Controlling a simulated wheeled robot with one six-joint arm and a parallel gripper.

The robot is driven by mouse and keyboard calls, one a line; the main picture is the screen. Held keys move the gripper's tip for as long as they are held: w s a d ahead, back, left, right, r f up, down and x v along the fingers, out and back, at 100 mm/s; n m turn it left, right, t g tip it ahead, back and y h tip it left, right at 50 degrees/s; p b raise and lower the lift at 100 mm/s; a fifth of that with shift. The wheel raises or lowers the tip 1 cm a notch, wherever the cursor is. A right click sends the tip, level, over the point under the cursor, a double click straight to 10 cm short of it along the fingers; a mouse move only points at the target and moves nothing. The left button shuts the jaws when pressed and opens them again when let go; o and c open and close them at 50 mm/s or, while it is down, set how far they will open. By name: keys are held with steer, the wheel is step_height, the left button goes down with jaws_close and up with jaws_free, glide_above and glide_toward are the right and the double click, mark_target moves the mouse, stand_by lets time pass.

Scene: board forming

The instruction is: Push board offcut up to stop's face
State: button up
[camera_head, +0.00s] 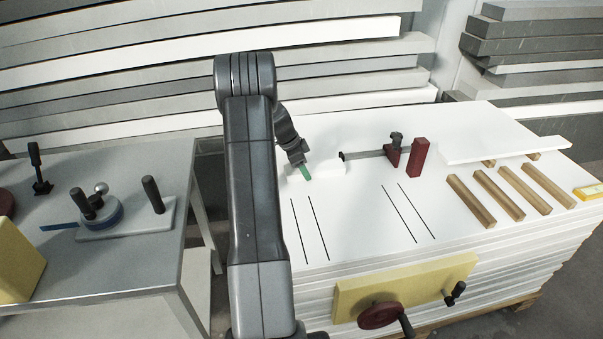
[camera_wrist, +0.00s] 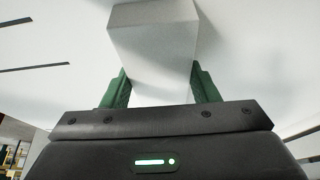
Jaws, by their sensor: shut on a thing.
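The board offcut, a white block (camera_head: 330,168), lies on the white board stack, right of my gripper (camera_head: 304,172) in the head view. In the wrist view the offcut (camera_wrist: 153,45) sits between the green fingers of my gripper (camera_wrist: 161,82), which is shut on it. Its near end is partly hidden by the gripper body. A dark red upright block (camera_head: 419,158) stands farther right on the same surface, apart from the offcut. Beside it is a clamp with a dark red head (camera_head: 392,154) and a bar reaching left, its dark end near the offcut. I cannot tell which is the stop.
Black line pairs (camera_head: 400,212) mark the white top (camera_head: 350,225). Several wooden strips (camera_head: 497,193) and a raised white board (camera_head: 505,149) lie at right. A grey bench (camera_head: 120,262) with tools stands at left. The front middle of the top is clear.

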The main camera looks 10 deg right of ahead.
mark_target(358, 168)
steer(key=shift+d+b, duration=0.65)
steer(key=shift+d, duration=8.2)
steer(key=o, duration=1.3)
steer(key=shift+s+d, duration=0.1)
steer(key=shift+r, duration=0.1)
steer(key=shift+w+r, duration=0.2)
steer(key=shift+r, duration=0.35)
steer(key=v, duration=1.2)
steer(key=shift+s+a+r, duration=0.2)
steer(key=shift+s+a, duration=0.05)
steer(key=shift+a, duration=0.15)
